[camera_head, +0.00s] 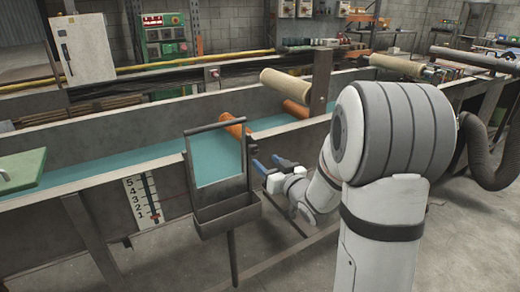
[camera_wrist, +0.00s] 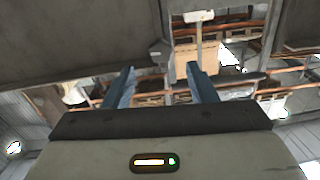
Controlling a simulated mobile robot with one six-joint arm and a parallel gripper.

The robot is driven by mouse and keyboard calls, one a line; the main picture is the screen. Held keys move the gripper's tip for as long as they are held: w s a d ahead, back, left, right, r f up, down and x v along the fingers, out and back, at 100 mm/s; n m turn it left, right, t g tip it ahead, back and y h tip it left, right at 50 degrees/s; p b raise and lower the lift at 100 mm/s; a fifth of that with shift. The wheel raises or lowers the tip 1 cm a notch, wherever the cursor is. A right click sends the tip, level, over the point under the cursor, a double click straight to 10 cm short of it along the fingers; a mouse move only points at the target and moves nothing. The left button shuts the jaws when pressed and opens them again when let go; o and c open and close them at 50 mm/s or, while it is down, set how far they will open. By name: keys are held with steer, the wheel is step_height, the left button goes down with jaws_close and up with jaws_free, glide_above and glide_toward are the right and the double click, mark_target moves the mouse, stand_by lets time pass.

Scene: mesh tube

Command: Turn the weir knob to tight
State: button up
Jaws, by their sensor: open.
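A dark knob-like part (camera_head: 253,145) sticks out at the right side of the framed weir plate (camera_head: 218,165) on the trough; I take it to be the weir knob, but its setting cannot be read. My gripper (camera_head: 270,163) is just right of the frame and slightly below that part, its blue fingers apart and empty. In the wrist view, a small dark faceted part (camera_wrist: 158,50) shows beyond the gap between the open fingers (camera_wrist: 161,68). It appears apart from both fingers; whether it is the same knob is unclear.
A scale board (camera_head: 142,203) with numbers hangs on the trough's front wall, left of the frame. A metal box (camera_head: 226,212) sits below the frame. Orange rollers (camera_head: 236,127) and a teal belt (camera_head: 110,172) lie behind it. A green pad (camera_head: 22,170) lies at left.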

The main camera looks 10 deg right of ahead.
mark_target(255, 151)
steer(key=w+n, duration=0.1)
steer(key=w, duration=0.1)
steer(key=w+a+n+p, duration=0.1)
steer(key=w, duration=0.1)
steer(key=w+a+n, duration=0.1)
steer(key=w, duration=0.1)
steer(key=shift+w+p, duration=0.3)
steer(key=shift+p, duration=0.05)
steer(key=c, duration=1)
